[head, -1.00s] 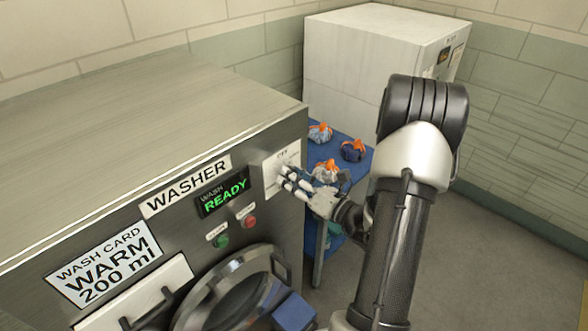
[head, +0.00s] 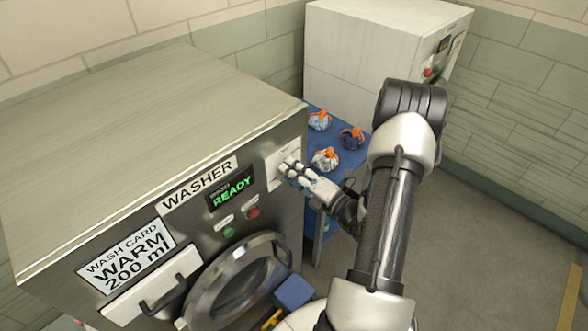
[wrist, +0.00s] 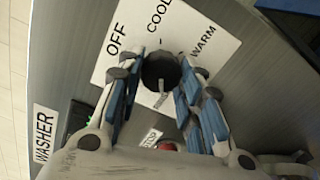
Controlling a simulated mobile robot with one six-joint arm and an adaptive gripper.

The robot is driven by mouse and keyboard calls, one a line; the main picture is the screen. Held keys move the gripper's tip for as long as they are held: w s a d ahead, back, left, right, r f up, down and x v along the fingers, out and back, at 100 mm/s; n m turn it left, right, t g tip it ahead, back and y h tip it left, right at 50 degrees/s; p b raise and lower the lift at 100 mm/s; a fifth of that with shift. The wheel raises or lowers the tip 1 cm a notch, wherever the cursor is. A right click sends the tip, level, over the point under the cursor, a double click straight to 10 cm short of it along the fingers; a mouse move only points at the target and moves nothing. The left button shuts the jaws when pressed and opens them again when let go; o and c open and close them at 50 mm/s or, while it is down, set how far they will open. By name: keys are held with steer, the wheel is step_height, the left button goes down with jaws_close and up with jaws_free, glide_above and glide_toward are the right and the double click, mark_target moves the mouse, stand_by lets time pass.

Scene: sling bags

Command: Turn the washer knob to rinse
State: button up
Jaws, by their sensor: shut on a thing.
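The washer (head: 150,120) stands at left in the head view, with a white dial plate (head: 280,176) at its front right corner. A pale strip shows on the knob's lower side. My gripper (head: 291,167) is at the plate. Its fingers lie on both sides of the knob in the wrist view, shut on it. In the head view the fingers hide the knob. The washer display (head: 231,190) reads WASH READY.
Red (head: 253,212) and green (head: 228,232) buttons sit below the display. The round door (head: 238,280) is below them. A blue table (head: 345,158) with several tied bags stands behind my gripper, and a white machine (head: 375,55) stands farther back.

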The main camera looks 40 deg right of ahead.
steer(key=shift+m, duration=0.3)
steer(key=o, duration=1.1)
steer(key=shift+c, duration=0.2)
steer(key=s+d, duration=0.1)
steer(key=s, duration=1.1)
